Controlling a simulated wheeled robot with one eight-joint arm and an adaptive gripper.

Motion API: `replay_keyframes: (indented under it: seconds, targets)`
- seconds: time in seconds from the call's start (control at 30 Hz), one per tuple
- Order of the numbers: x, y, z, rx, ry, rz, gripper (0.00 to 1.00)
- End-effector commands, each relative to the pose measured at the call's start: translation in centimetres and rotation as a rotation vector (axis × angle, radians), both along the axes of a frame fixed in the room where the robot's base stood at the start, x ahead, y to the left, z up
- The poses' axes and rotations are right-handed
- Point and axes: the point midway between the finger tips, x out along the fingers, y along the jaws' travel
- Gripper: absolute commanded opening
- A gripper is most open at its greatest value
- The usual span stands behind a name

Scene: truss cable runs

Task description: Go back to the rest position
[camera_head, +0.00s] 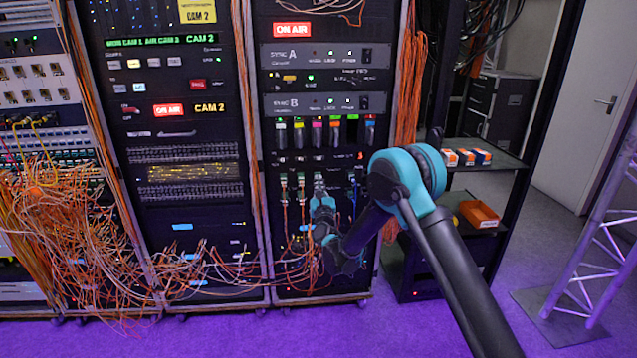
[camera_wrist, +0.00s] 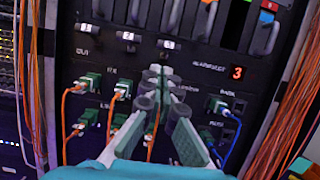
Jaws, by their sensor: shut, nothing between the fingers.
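My gripper (camera_head: 319,184) is in front of the lower panel of the right-hand rack (camera_head: 281,226), with my arm reaching in from the right. In the wrist view my gripper (camera_wrist: 158,72) has its fingertips together with nothing between them, over the middle of the panel. I cannot tell whether the tips touch the panel. Green plugs with orange cables (camera_wrist: 122,90) sit in ports left of the fingers. A blue cable (camera_wrist: 232,135) is plugged in to the right. The fingers partly hide an orange cable and ports behind them.
Loose orange cables (camera_head: 70,230) spill across the left racks and floor. An orange cable bundle (camera_head: 408,90) hangs beside the right rack. A black shelf cart (camera_head: 500,160) holds small boxes and an orange tray (camera_head: 478,213). A metal truss (camera_head: 600,240) stands at right. Purple floor is clear in front.

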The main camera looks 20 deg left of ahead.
Motion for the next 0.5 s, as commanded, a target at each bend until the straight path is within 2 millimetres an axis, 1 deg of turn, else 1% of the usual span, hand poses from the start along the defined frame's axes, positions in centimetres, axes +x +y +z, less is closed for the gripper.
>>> replay_keyframes:
  seconds: [0.27, 0.33, 0.43, 0.5]
  targets:
    - [0.0, 0.0, 0.0, -0.001, 0.000, 0.000, 0.00]
    - [0.2, -0.3, 0.2, -0.014, -0.004, -0.001, 0.00]
    - [0.8, -1.5, 1.1, -0.089, -0.027, -0.012, 0.00]
    - [1.4, -3.1, 2.1, -0.188, -0.055, -0.023, 0.00]
